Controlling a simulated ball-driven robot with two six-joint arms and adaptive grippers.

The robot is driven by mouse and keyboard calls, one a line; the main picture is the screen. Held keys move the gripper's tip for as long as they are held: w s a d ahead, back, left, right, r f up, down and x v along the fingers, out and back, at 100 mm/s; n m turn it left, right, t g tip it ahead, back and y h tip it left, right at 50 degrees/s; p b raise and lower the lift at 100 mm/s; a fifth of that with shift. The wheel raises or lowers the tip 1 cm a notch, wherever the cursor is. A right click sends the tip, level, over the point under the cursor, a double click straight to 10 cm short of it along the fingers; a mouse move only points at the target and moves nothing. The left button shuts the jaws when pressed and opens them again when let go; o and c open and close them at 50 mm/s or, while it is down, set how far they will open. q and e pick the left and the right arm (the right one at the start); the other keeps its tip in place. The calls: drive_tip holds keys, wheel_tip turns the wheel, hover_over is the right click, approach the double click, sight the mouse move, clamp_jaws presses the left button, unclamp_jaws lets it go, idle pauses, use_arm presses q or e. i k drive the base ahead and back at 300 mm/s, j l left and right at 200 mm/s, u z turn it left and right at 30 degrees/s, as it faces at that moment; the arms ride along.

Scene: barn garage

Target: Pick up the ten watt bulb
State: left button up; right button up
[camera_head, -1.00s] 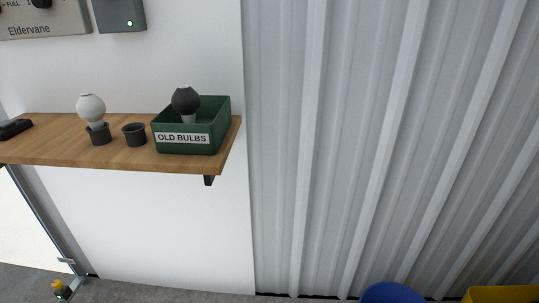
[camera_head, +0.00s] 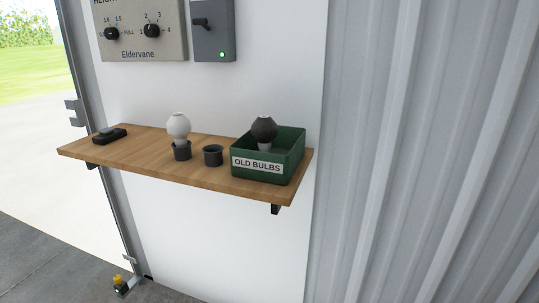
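A white bulb (camera_head: 179,127) stands upright in a dark round holder (camera_head: 182,151) on the wooden shelf (camera_head: 140,165). An empty-looking dark holder (camera_head: 213,155) stands just right of it. A dark, blackened bulb (camera_head: 264,129) sits in the green box (camera_head: 289,160) labelled "OLD BULBS" at the shelf's right end. No wattage marking is readable on either bulb. Neither of my grippers is in view.
A small black object (camera_head: 109,135) lies at the shelf's left end. A panel with two dials (camera_head: 143,30) and a grey switch box (camera_head: 213,32) with a green light hang above. An open doorway is at left, corrugated wall (camera_head: 430,150) at right.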

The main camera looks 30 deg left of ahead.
sight(177, 126)
drive_tip(key=u, duration=1.55)
